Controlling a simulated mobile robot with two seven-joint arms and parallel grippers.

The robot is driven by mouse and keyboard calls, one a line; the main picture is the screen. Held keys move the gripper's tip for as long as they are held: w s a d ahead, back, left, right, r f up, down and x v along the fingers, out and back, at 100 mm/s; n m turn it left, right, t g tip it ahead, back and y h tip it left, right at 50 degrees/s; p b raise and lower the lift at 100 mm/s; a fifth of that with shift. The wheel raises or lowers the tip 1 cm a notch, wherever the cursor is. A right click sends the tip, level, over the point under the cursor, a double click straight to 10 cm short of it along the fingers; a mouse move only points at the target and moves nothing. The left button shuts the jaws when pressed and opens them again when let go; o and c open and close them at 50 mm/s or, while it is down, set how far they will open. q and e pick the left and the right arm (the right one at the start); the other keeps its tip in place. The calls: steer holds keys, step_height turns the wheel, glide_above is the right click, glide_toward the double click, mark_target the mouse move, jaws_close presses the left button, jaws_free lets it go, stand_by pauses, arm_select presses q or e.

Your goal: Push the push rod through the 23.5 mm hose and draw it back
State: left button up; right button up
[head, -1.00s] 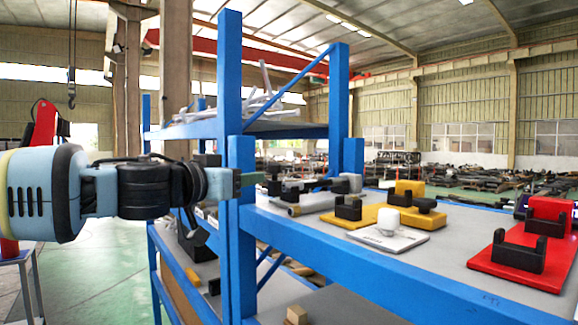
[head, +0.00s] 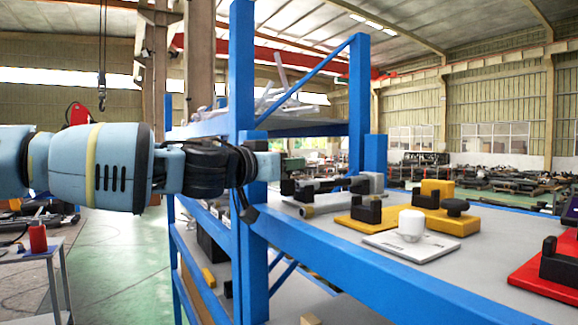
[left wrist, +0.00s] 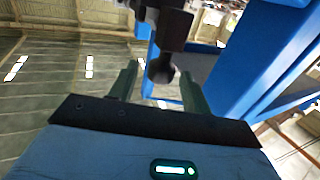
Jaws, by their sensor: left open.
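My left gripper (head: 292,164) is at the near blue post of the rack, above and behind the black rod-like fixture (head: 318,186) on the shelf. In the left wrist view its two green fingers (left wrist: 157,88) are apart, with a dark round knob (left wrist: 162,68) on a black piece showing between them. I cannot tell whether the fingers touch it. The knob may be the push rod's end, but that is unclear. A grey tube (head: 335,204), perhaps the hose, lies on the shelf in front of the fixture. My right gripper is out of view.
The blue post (head: 243,110) stands close to my arm. A red object (head: 38,238) stands on a side table.

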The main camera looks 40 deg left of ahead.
arm_select(q)
steer(key=shift+w, duration=0.85)
steer(key=shift+a, duration=0.1)
jaws_close()
